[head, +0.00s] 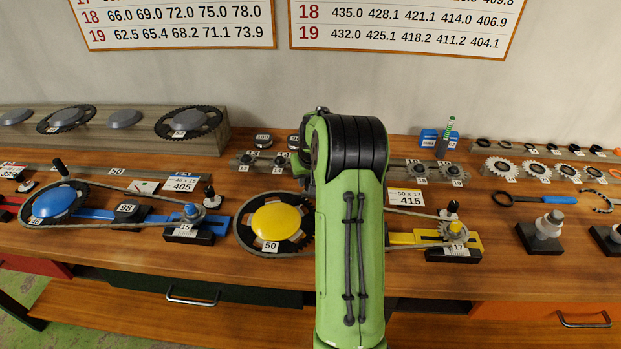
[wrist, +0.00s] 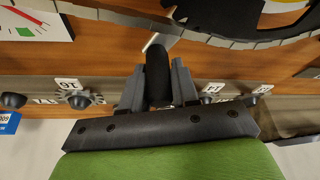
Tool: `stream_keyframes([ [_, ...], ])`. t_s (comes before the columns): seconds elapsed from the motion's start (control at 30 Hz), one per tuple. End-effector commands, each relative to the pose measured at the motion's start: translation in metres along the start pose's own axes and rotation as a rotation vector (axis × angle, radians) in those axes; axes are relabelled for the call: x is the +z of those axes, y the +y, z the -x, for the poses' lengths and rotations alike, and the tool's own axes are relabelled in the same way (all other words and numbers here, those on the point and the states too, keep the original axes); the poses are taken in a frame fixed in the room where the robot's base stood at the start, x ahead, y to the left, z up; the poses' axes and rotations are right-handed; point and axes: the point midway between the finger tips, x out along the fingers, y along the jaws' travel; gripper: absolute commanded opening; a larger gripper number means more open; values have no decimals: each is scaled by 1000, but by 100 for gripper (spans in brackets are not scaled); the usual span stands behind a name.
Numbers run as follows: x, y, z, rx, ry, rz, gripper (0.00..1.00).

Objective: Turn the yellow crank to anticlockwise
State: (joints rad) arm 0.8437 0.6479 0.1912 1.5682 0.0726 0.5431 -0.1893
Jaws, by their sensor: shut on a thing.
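The yellow crank (head: 277,222) is a yellow disc on a dark toothed ring with a chain around it, labelled 50, left of my arm in the head view. A yellow part of it (wrist: 273,6) shows at the top edge of the wrist view. Its black handle (wrist: 158,72) stands between the two fingers of my gripper (wrist: 157,88), which is shut on it. A pale metal arm (wrist: 158,40) joins the handle's far end. In the head view my arm hides the handle and the fingers.
The chain (wrist: 230,42) runs close beyond the fingers. A yellow bar with a 17-tooth sprocket (head: 454,230) sits right of my arm. A blue crank (head: 53,203) with its own chain is at the left. Small sprockets (head: 247,160) line the rack behind.

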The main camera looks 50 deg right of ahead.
Motion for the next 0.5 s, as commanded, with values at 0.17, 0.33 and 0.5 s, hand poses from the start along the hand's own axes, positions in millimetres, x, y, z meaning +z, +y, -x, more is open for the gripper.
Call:
stream_keyframes([
  [0.17,-8,-10,-1,-29,2,70,0],
  [0.33,-16,-20,-4,-62,1,147,0],
  [0.5,-22,-31,-7,-93,3,225,0],
])
